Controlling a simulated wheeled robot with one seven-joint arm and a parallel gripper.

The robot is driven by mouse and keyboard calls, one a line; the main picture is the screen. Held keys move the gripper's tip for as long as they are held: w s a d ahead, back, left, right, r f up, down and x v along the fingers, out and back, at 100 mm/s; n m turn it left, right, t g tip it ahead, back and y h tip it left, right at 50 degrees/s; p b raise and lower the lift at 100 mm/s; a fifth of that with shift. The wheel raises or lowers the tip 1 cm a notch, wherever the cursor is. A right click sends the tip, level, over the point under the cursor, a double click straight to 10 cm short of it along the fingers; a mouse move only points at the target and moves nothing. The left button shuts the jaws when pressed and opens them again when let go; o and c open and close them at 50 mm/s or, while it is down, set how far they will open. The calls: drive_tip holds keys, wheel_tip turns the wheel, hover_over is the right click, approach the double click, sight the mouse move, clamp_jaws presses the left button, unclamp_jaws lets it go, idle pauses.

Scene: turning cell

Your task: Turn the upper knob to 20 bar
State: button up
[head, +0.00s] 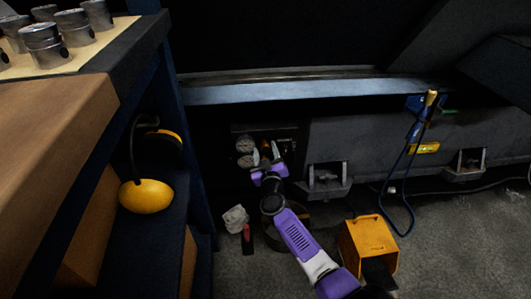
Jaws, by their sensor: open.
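Two pale round gauges, an upper one (245,145) and a lower one (246,160), sit one above the other on a dark panel low on the machine's front. Their needles and numbers are too small to read. My gripper (266,155) is just right of the gauges, with its fingers pointing at the panel. Its fingers are open and apart. The upper knob is not clearly visible; it is dark or hidden around my fingers, and I cannot tell whether they touch it.
A yellow-orange box (368,243) stands on the floor at right. A blue hose (407,205) hangs from the machine. A white crumpled thing (235,218) lies on the floor.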

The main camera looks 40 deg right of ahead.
clamp_jaws()
drive_tip(key=shift+m, duration=0.3)
